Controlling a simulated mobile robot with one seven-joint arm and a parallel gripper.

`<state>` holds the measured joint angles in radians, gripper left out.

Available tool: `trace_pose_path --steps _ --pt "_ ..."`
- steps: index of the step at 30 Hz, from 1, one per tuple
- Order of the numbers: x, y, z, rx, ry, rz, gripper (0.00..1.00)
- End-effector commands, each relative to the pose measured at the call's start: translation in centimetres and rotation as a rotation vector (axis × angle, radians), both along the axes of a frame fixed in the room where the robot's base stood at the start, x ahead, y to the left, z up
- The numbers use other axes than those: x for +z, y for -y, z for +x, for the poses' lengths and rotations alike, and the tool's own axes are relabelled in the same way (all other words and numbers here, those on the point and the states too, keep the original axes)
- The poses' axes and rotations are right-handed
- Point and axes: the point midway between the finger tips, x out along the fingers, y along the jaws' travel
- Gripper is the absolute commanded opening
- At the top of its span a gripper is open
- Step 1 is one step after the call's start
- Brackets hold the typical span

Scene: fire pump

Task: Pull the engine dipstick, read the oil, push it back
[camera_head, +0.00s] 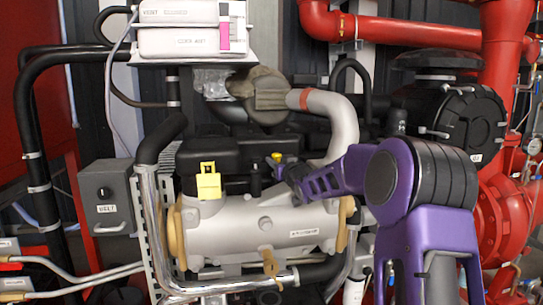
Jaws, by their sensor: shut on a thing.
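My purple arm reaches in from the right, and my gripper (281,168) is at the right end of the black engine top (232,152). The jaws are shut on the engine dipstick, whose small yellow handle (277,157) shows at the fingertips. The rest of the dipstick is hidden by the gripper or too small to make out. I cannot tell whether it is seated in its tube or partly drawn out. No oil mark can be read from here.
A yellow cap (208,182) stands on the silver cylinder (260,226) in front. A silver exhaust pipe (337,125) curves close behind my gripper. A round black housing (460,118) and red pipes (430,33) fill the right. A grey box (108,192) stands left.

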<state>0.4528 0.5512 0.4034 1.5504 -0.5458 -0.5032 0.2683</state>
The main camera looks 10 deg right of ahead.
Motion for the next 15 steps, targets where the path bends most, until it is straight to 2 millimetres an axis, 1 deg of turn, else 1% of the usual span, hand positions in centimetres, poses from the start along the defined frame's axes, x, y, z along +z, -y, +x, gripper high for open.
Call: trace_pose_path --steps 1,3,13,14,15 --pt "-0.91 -0.17 0.0 0.003 0.0 -0.001 0.0" --pt "-1.19 -0.16 -0.01 0.002 0.0 -0.001 0.0" --pt "-1.53 -0.13 -0.02 0.002 -0.007 -0.001 0.0" --pt "-1.56 -0.13 -0.02 0.002 -0.008 -0.001 0.32" --pt "-1.59 -0.13 -0.02 0.002 -0.008 -0.001 0.4"
